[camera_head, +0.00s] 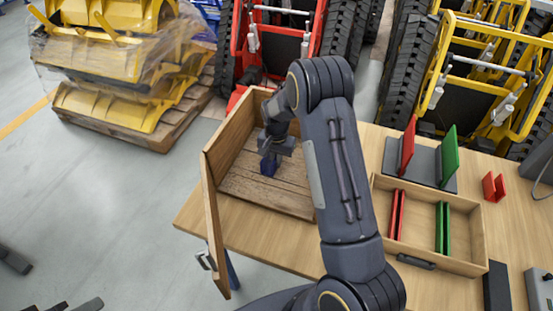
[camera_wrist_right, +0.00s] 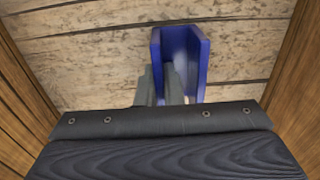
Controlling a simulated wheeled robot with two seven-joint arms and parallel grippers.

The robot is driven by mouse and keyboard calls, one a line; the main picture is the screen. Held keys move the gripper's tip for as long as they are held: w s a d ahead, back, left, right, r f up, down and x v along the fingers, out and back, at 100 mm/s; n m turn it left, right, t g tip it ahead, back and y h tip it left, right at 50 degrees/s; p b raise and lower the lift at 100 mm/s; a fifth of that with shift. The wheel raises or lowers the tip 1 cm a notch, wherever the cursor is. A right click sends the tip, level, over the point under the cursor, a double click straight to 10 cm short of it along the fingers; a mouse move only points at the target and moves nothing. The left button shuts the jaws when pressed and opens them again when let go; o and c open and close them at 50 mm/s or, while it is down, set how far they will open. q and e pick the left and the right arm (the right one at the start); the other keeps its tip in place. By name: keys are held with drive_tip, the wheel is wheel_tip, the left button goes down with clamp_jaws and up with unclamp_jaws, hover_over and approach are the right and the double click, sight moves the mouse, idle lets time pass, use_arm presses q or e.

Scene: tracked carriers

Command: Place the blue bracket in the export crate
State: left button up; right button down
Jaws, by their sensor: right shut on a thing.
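The blue bracket (camera_head: 268,167) is a small U-shaped channel. It is inside the wooden export crate (camera_head: 229,133), over the plank floor. My right gripper (camera_head: 274,152) reaches down into the crate and is shut on the bracket. In the right wrist view, the fingers (camera_wrist_right: 160,87) pinch the left wall of the bracket (camera_wrist_right: 196,60). I cannot tell whether the bracket touches the floor. My arm hides the crate's right side. At the lower left corner of the head view, my left gripper (camera_head: 55,283) shows only its dark fingertips, set apart with nothing between them.
The crate's hinged panel (camera_head: 212,225) stands open at the left, with a metal latch. Right of my arm, a wooden tray (camera_head: 464,265) holds red and green brackets. Behind it is a grey stand (camera_head: 424,160) with red and green plates. A red bracket (camera_head: 493,187) lies alone.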

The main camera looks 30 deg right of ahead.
drive_tip(key=c, duration=1.6)
unclamp_jaws()
drive_tip(key=shift+o, duration=0.2)
drive_tip(key=shift+r+p, duration=0.2)
drive_tip(key=shift+p, duration=0.1)
wheel_tip(320, 180, up, 12)
drive_tip(key=b, duration=0.1)
drive_tip(key=shift+r, duration=0.1)
